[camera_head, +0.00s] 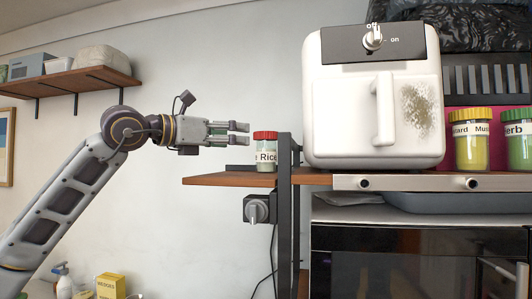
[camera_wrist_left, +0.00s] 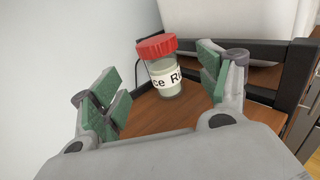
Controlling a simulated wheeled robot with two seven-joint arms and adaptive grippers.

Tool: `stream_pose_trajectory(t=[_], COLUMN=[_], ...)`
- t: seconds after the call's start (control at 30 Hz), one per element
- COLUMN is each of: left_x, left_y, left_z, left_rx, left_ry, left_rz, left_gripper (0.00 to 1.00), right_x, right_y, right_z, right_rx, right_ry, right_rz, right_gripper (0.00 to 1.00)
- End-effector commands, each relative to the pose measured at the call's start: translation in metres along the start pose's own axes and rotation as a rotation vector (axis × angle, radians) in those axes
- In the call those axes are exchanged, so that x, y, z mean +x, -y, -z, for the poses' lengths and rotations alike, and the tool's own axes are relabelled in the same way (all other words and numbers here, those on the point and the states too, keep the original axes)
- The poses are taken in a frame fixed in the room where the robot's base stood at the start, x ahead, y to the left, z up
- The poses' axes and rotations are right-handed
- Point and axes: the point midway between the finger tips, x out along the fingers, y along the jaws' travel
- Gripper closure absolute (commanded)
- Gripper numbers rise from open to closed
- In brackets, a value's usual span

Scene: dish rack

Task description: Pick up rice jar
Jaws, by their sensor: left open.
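The rice jar (camera_head: 265,153) is a small clear jar with a red lid, pale contents and a label reading "Rice". It stands upright on the wooden side shelf (camera_head: 215,180), beside a dark upright post. My left gripper (camera_head: 238,133) is open, just left of the jar and near lid height. In the left wrist view the jar (camera_wrist_left: 163,72) stands ahead, between the open green-padded fingers (camera_wrist_left: 163,92) and beyond them, seemingly untouched. My right gripper is in neither view.
A white air fryer (camera_head: 345,110) stands right of the post. A mustard jar (camera_head: 470,145) and a herb jar (camera_head: 518,140) stand farther right. The dark post (camera_head: 285,200) is close to the rice jar's right. The space left of the jar is free apart from my arm.

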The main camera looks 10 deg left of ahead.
Motion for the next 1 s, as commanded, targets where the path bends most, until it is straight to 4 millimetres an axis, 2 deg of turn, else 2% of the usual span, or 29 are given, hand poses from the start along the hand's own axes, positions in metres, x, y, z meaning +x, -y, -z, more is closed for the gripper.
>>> stream_pose_trajectory(t=[0.5, 0.67, 1.0], left_x=[0.064, 0.071, 0.071], left_y=[0.0, 0.0, 0.0], left_z=[-0.003, -0.002, -0.001], left_rx=[0.0, 0.001, 0.001], left_ry=[0.001, 0.002, 0.001], left_rz=[0.001, -0.001, -0.001], left_gripper=[0.24, 0.24, 0.24], right_x=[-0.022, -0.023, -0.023], right_y=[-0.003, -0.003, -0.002], right_z=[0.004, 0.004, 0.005], right_rx=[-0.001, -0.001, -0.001], right_ry=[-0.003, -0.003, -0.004], right_rz=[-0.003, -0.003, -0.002], right_gripper=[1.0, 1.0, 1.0])
